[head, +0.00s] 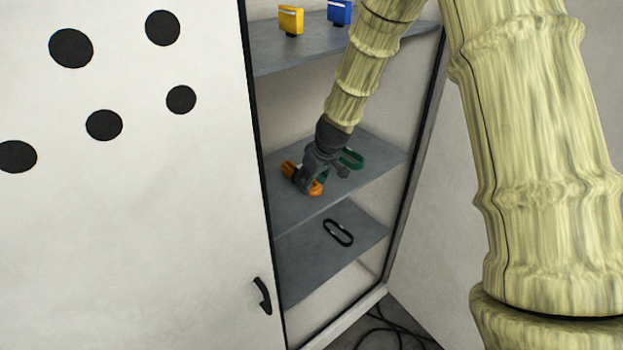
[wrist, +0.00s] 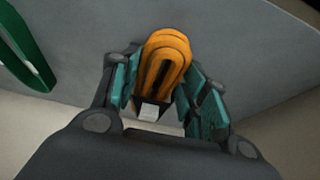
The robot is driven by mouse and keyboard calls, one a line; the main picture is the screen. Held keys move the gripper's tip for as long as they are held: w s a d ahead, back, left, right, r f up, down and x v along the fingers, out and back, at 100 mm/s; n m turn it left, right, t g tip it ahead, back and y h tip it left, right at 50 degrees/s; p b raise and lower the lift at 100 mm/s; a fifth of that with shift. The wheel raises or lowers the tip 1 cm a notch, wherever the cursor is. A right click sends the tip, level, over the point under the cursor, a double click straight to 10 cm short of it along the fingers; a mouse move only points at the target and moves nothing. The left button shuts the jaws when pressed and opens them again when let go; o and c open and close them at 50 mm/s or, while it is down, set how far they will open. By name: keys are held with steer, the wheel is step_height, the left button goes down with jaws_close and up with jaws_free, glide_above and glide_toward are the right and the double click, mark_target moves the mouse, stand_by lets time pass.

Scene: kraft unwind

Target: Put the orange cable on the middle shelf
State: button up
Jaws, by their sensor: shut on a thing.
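The orange cable (head: 315,188) is a coiled loop held between the fingers of my gripper (head: 305,180) in the head view. In the wrist view the orange cable (wrist: 164,62) sits between the teal finger pads of my gripper (wrist: 160,95), which is shut on it. The cable is at the middle shelf (head: 310,208), near its front left part. I cannot tell whether the cable touches the shelf surface. My gripper hides part of the cable in the head view.
A green loop (head: 351,158) lies on the middle shelf to the right; it also shows in the wrist view (wrist: 22,45). A black loop (head: 338,232) lies on the lower shelf. Yellow (head: 291,20) and blue (head: 339,12) items stand on the top shelf. A white cabinet door (head: 130,220) is at left.

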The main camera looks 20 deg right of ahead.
steer(key=o, duration=1)
steer(key=shift+o, duration=0.2)
steer(key=shift+r, duration=0.2)
steer(key=shift+s+d+r, duration=0.1)
steer(key=shift+r, duration=0.15)
steer(key=b+v, duration=0.3)
steer(key=v, duration=0.8)
steer(key=shift+s+r, duration=0.1)
steer(key=shift+s, duration=0.05)
